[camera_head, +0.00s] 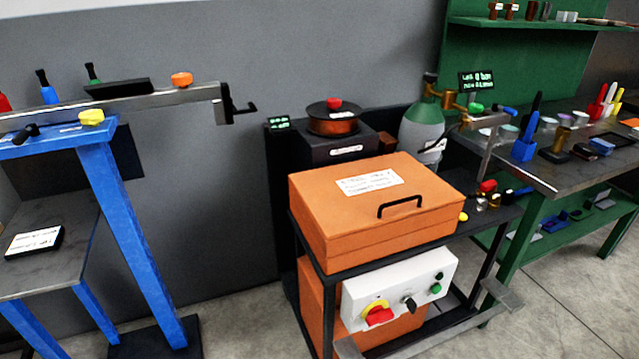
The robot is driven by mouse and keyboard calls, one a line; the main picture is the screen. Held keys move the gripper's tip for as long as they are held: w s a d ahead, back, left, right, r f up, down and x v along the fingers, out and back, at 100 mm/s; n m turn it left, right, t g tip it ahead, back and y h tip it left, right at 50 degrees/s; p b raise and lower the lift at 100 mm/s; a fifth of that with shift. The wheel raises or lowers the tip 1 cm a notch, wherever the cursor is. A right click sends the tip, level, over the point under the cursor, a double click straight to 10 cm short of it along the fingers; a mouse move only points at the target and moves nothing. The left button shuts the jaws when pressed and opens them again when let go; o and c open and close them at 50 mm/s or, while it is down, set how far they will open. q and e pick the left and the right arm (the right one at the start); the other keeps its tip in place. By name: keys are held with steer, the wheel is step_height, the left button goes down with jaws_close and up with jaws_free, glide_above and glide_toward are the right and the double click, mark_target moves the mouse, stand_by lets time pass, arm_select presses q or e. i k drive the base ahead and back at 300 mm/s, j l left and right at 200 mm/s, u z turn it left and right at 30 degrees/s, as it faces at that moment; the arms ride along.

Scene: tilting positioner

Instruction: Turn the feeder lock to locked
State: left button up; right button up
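A dark wire feeder box (338,153) stands behind the orange case, with a small white label on its front. A copper-coloured wire spool (332,125) with a black top sits on it, and a red knob (334,103) is at the spool's centre. I cannot tell which part is the feeder lock or how it is set. Below the case, a white control panel (385,286) carries a red rotary switch on yellow (377,313), a black selector knob (408,303) and a green button (436,288). Neither of my grippers is in view.
The orange case (350,222) with a black handle fills the cart's top front. A blue-framed stand (125,235) is at left, a green workbench (570,180) at right. Floor between stand and cart is clear.

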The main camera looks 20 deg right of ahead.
mark_target(411, 306)
steer(key=z, duration=1.15)
